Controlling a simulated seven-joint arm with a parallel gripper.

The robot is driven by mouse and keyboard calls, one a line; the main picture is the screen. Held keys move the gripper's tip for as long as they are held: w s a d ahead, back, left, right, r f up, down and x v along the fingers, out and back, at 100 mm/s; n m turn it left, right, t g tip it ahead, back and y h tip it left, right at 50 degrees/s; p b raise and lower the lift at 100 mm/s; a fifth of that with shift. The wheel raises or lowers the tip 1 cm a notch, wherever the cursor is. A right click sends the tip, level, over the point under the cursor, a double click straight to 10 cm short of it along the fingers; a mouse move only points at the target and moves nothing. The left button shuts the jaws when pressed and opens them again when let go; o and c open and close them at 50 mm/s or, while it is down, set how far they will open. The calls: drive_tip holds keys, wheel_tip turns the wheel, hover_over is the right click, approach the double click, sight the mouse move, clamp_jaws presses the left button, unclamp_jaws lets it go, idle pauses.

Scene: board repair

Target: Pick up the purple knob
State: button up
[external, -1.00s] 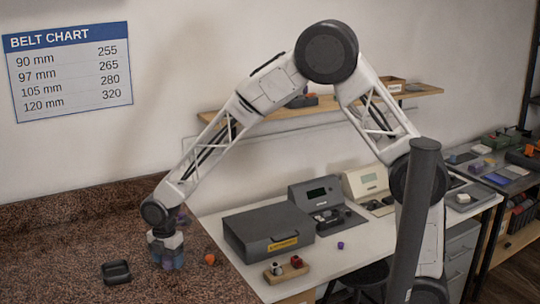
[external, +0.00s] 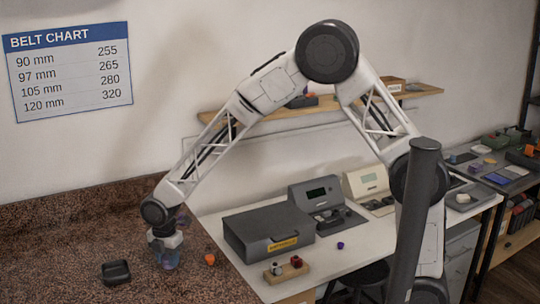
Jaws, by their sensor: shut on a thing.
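My gripper (external: 166,264) points down at the granite counter (external: 70,240), at the left of the external view. Its bluish, see-through fingers are close together and shut on a small purple thing low between them, which I take as the purple knob; it is mostly hidden and blurred. I cannot tell whether it still touches the counter. A second small purple piece (external: 340,245) lies on the white table, far right of my gripper.
An orange piece (external: 210,259) lies just right of my gripper. A black tray (external: 116,271) stands to its left. On the white table are a dark grey box (external: 262,236) and a wooden block (external: 287,273) with small pieces on it.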

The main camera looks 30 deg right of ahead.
sight(167, 256)
drive_tip(key=shift+r, duration=1.5)
drive_tip(key=shift+s+d+r, duration=0.2)
drive_tip(key=shift+r, duration=0.05)
drive_tip(key=s+d, duration=0.3)
drive_tip(key=s+d+r, duration=0.1)
drive_tip(key=s+d, duration=0.6)
drive_tip(key=d, duration=0.1)
drive_tip(key=shift+s+r, duration=0.15)
drive_tip(key=shift+s, duration=0.2)
